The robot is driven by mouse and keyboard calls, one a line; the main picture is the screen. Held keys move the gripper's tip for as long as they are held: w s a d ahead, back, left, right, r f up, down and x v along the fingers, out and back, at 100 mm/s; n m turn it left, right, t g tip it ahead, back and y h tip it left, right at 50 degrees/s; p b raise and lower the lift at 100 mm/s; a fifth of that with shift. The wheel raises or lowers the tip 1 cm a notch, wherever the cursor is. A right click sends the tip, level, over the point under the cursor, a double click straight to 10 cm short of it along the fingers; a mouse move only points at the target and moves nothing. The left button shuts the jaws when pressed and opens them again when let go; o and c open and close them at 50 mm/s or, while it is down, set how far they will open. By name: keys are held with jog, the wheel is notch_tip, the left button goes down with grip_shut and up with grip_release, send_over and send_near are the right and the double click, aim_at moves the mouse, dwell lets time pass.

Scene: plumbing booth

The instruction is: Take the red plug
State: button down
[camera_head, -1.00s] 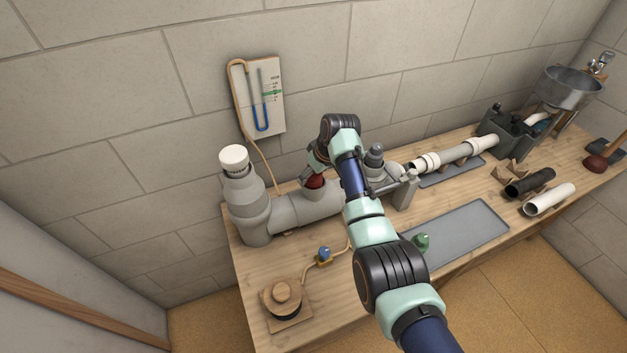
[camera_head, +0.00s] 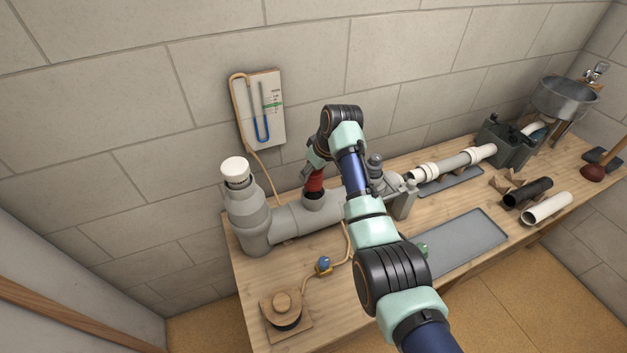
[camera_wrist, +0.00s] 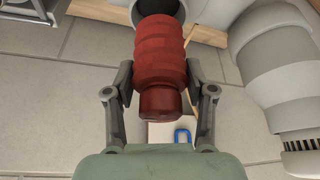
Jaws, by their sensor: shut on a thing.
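The red plug (camera_wrist: 162,62) is a ribbed red cylinder. My gripper (camera_wrist: 160,84) is shut on it, with one finger on each side. In the head view, my gripper (camera_head: 312,172) holds the red plug (camera_head: 315,184) upright just above a dark round opening (camera_head: 313,194) on top of the grey pipe (camera_head: 290,220). In the wrist view, the opening (camera_wrist: 150,14) shows behind the plug's far end. Whether the plug's lower end is fully clear of the opening I cannot tell.
A white-capped pipe end (camera_head: 236,170) stands upright at the left. A gauge board (camera_head: 262,108) with a hose hangs on the wall behind. Grey fittings (camera_head: 376,170) stand close right of my gripper.

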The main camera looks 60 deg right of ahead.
notch_tip(320, 180, up, 15)
jog(key=p, duration=0.2)
jog(key=shift+f, duration=0.2)
